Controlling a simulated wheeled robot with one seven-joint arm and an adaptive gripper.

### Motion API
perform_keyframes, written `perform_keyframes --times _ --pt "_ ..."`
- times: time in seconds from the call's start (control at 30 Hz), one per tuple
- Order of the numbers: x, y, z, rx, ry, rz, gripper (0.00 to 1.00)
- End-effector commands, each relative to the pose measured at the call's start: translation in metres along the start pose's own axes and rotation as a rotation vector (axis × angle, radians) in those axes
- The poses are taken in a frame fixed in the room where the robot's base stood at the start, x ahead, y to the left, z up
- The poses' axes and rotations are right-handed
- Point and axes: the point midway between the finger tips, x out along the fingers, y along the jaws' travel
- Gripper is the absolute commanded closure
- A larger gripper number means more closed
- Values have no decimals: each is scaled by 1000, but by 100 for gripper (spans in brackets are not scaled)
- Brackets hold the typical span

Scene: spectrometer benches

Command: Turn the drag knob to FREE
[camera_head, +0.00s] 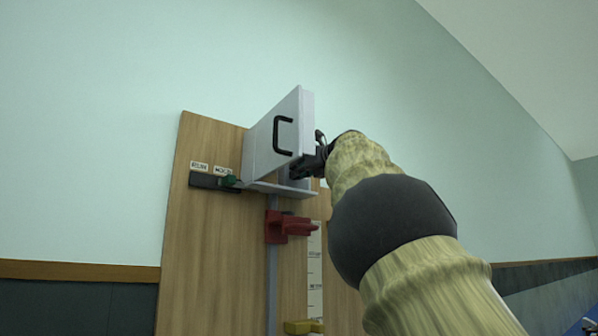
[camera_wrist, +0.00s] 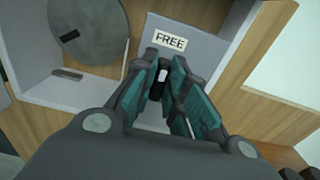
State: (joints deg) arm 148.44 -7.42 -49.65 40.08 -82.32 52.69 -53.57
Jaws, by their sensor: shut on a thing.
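A white label reading FREE (camera_wrist: 170,43) is on a grey panel in the wrist view. My gripper (camera_wrist: 165,78) is just below this label, with its teal-padded fingers shut on a small black piece with a pale mark (camera_wrist: 162,74). This piece looks like the drag knob, but the fingers hide most of it, so its setting cannot be read. In the head view my gripper (camera_head: 308,165) reaches in from the right behind a grey panel with a black handle (camera_head: 284,135); the knob is hidden there.
A grey disc (camera_wrist: 86,28) with a dark mark sits left of my fingers. In the head view, a red clamp (camera_head: 288,226) and a yellow piece (camera_head: 302,327) are below on the wooden board (camera_head: 215,265). A labelled dark strip (camera_head: 205,181) is at left.

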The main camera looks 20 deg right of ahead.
Motion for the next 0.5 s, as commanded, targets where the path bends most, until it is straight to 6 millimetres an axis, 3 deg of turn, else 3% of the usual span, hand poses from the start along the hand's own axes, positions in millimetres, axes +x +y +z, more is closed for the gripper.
perform_keyframes --times 0.03,0.13,0.5 --pt "0 -1 -1 -1 2 -1 80" --pt "0 -1 -1 0 1 -1 64" --pt "-2 0 0 1 0 0 64"
